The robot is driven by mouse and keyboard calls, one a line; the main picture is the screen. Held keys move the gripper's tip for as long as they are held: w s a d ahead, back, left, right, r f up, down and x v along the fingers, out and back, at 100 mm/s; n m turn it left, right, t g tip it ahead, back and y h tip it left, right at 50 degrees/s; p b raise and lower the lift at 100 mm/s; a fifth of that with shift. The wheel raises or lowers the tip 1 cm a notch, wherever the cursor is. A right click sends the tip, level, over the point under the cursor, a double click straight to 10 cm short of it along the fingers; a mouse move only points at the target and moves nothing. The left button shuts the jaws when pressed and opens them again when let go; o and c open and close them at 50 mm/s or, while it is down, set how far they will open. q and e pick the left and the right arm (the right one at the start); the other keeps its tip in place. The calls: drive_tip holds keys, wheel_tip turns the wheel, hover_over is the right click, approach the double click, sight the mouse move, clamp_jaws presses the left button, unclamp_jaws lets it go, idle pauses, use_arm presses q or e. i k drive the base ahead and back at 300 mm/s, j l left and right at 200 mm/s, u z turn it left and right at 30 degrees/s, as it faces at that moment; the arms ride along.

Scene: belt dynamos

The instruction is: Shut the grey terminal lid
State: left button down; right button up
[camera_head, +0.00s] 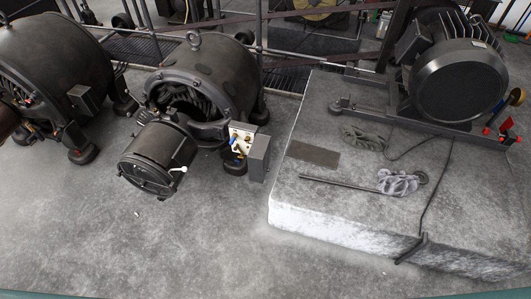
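The grey terminal lid (259,158) is a small flat-faced box cover on the right side of the middle dynamo (205,75). It stands open, to the right of a pale terminal plate (247,131) that carries yellow, blue and dark fittings. The plate is uncovered, and the lid's hinge is too small to make out. Neither of my grippers is in view.
A round cover with a white handle (152,165) stands out in front of the middle dynamo. A concrete plinth (330,220) to the right bears a rod (335,185), a grey rag (398,182) and a large motor (460,80). Another dynamo (60,55) stands left. The front floor is mostly clear.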

sight(259, 155)
drive_tip(key=i+l+u, duration=0.4)
drive_tip(key=i+l, duration=0.6)
